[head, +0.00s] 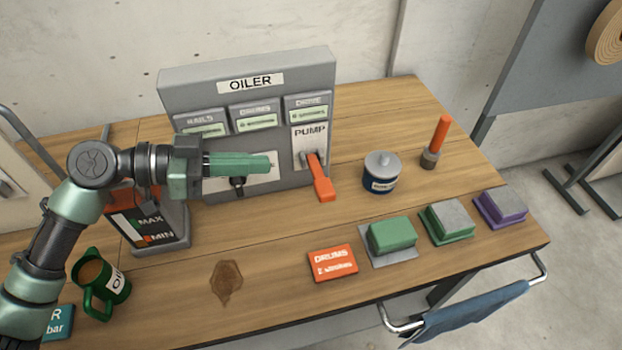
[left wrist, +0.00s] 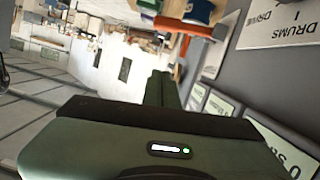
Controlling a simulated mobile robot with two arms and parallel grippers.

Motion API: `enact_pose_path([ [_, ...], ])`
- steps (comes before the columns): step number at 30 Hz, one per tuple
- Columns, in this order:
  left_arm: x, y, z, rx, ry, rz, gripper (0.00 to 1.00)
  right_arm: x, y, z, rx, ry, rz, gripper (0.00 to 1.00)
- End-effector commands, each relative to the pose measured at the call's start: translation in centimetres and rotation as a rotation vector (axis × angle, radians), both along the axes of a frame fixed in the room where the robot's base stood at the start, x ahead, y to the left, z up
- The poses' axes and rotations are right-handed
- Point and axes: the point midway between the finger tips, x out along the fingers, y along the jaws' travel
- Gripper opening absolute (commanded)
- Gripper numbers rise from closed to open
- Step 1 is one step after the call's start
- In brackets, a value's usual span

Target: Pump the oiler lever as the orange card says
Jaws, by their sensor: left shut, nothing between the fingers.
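The grey oiler (head: 250,72) stands at the back of the bench. Its orange pump lever (head: 320,180) slopes down and forward below the PUMP label; it also shows in the left wrist view (left wrist: 183,27). The orange card (head: 332,263) lies flat near the front edge; it reads DRUMS, with a smaller line below that looks like it starts with 2. My left gripper (head: 268,164) is shut and empty in front of the oiler, left of the lever and apart from it. My right gripper is not in view.
RAILS, DRUMS and DRIVE plates sit on the oiler. A reservoir marked MAX and MIN (head: 145,228) and a green oil jug (head: 98,283) stand left. A blue tin (head: 381,173), an orange-handled tool (head: 437,142) and green, grey-green and purple blocks stand right. An oil stain (head: 227,281) marks the front.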

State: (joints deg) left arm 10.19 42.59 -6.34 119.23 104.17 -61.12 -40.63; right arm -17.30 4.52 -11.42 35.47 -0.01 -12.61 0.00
Motion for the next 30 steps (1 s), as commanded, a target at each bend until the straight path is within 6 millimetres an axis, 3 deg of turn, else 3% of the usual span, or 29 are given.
enact_pose_path([
  [8,0.3,-1.1,0.0,-0.002,0.001,0.0,0.0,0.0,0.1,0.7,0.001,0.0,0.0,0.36],
  [21,2.7,-9.5,-1.9,-0.004,0.002,-0.002,0.0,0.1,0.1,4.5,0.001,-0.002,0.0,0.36],
  [24,2.5,-9.5,-3.9,0.0,0.008,0.002,0.0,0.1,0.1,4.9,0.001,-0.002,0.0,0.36],
  [30,2.2,-9.5,-5.9,0.0,0.002,0.0,0.0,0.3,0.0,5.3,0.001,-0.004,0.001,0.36],
])
